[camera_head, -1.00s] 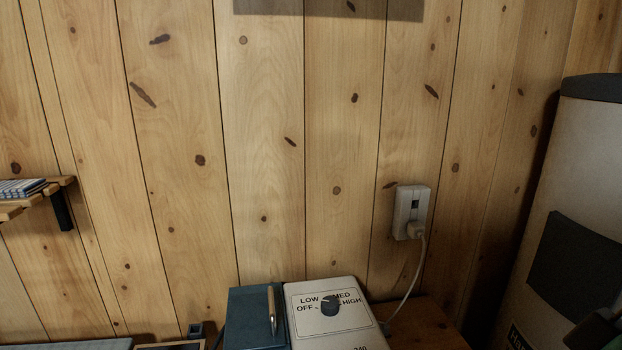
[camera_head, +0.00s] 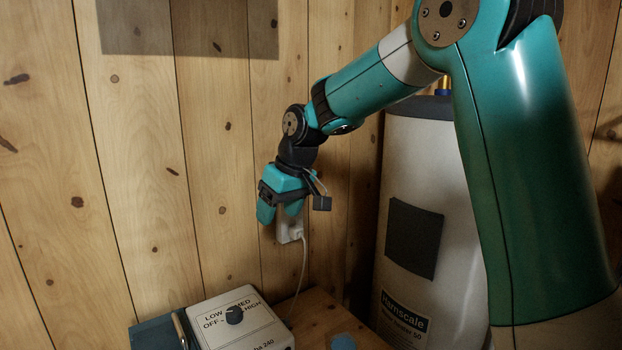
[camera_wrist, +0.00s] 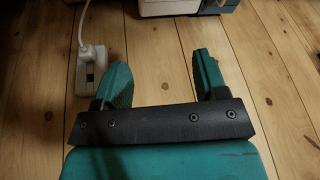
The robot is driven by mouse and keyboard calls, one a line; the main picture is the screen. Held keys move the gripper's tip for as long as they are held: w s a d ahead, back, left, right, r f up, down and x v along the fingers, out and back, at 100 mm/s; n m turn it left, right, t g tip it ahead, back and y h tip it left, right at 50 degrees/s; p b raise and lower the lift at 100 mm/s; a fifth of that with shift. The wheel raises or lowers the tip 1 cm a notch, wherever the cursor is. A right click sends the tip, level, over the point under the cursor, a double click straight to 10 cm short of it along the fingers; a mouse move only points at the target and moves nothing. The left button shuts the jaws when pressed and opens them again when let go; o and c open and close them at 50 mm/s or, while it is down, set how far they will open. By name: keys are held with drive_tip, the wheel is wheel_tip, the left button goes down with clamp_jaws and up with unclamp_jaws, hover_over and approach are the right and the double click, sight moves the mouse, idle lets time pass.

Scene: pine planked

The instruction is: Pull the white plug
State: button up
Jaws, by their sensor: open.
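The white plug (camera_head: 299,236) sits in the lower part of a white wall outlet (camera_head: 288,232), with its cord hanging down. The plug also shows in the wrist view (camera_wrist: 93,54), at the upper left against the outlet (camera_wrist: 84,84). My gripper (camera_head: 279,214) is open near the wall and hides the upper part of the outlet in the head view. In the wrist view my gripper (camera_wrist: 162,65) has nothing between its teal fingers. The plug and outlet lie left of the left finger there, outside the gap.
A wooden surface (camera_head: 318,318) lies under the cord. A tall white water heater (camera_head: 435,180) stands at the right. Planked wall left of the outlet is bare.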

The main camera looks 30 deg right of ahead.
drive_tip(key=w+d+f+m+t+h+p, duration=0.1)
drive_tip(key=w+d, duration=0.4)
drive_tip(key=d, duration=0.3)
drive_tip(key=w+d+m+h, duration=0.1)
drive_tip(key=w+d, duration=0.4)
drive_tip(key=d, duration=0.2)
drive_tip(key=p, duration=0.6)
approach(300, 232)
drive_tip(key=x, duration=0.9)
drive_tip(key=shift+f, duration=0.35)
drive_tip(key=c, duration=1.1)
drive_tip(key=shift+s, duration=1.3)
drive_tip(key=shift+s, duration=0.1)
drive_tip(key=shift+s+d, duration=0.1)
drive_tip(key=shift+s, duration=2.3)
